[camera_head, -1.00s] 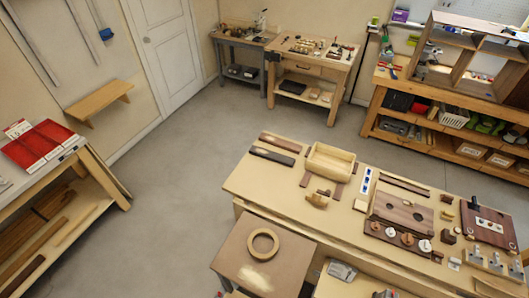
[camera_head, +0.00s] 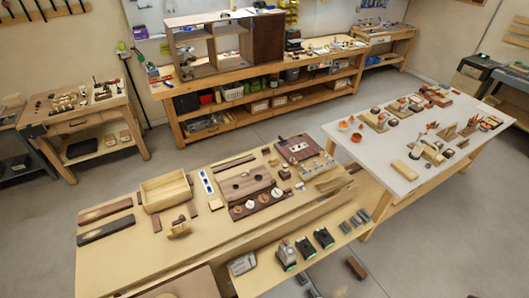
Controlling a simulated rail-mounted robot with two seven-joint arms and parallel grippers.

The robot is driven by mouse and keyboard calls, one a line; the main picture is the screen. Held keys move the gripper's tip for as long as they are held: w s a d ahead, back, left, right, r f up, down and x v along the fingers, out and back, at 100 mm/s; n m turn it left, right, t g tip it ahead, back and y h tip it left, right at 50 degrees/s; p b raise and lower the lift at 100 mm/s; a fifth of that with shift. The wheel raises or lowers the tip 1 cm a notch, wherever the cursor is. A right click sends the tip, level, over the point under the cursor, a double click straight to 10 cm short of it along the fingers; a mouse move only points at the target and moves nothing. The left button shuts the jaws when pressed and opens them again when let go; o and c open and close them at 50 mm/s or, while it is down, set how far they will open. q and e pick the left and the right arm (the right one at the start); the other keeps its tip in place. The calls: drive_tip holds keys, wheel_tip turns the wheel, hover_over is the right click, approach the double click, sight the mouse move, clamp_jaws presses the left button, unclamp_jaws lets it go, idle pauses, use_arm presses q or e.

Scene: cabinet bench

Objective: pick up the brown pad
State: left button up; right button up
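Neither of my grippers is in view. Several small brown pieces could be the brown pad, and I cannot tell which one it is. One flat brown piece (camera_head: 216,204) lies on the wooden bench (camera_head: 120,255), right of the open wooden box (camera_head: 166,192). Narrow dark brown pieces (camera_head: 157,225) lie by the box's front. A brown block (camera_head: 356,268) shows low in the picture, beyond the bench's front edge.
A white-topped table (camera_head: 385,168) with many small parts stands to the right. A long bench with a wooden shelf unit (camera_head: 222,45) stands at the back. A small work table (camera_head: 75,112) is at the left. Grey floor (camera_head: 110,180) is clear between them.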

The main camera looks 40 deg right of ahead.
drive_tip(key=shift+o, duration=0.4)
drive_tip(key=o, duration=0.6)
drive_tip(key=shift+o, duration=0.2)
